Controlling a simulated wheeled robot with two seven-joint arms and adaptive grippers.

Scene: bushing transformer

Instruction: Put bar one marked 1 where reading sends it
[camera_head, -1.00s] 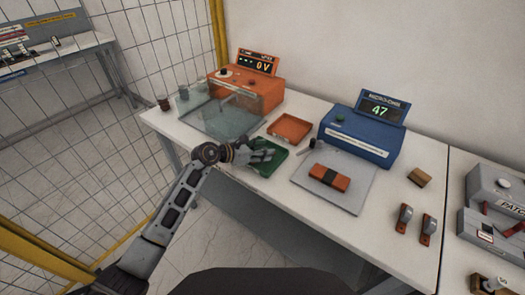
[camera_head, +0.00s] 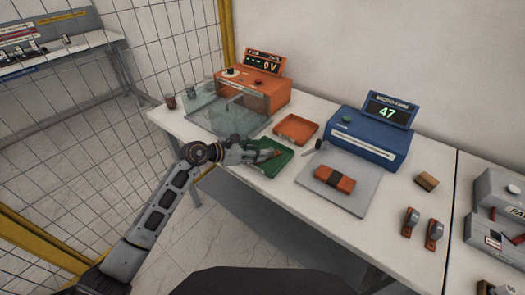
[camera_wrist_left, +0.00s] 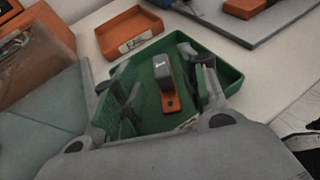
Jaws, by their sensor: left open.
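A bar with an orange base and grey upright block (camera_wrist_left: 167,92) sits in the green tray (camera_wrist_left: 225,72). A small pale mark on its grey part is too small to read. In the head view the green tray (camera_head: 273,170) is at the front middle of the bench, partly hidden by my left gripper (camera_head: 255,154). That gripper is open, with its fingers either side of the bar in the wrist view. The orange tray (camera_head: 296,129) behind is empty. The blue meter (camera_head: 367,139) shows 47. My right gripper is not in view.
Two orange-based bars with grey tops (camera_head: 410,221) (camera_head: 435,232) stand at right, near a brown block (camera_head: 427,181). A clear-covered orange unit (camera_head: 252,91) reading 0 V stands left.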

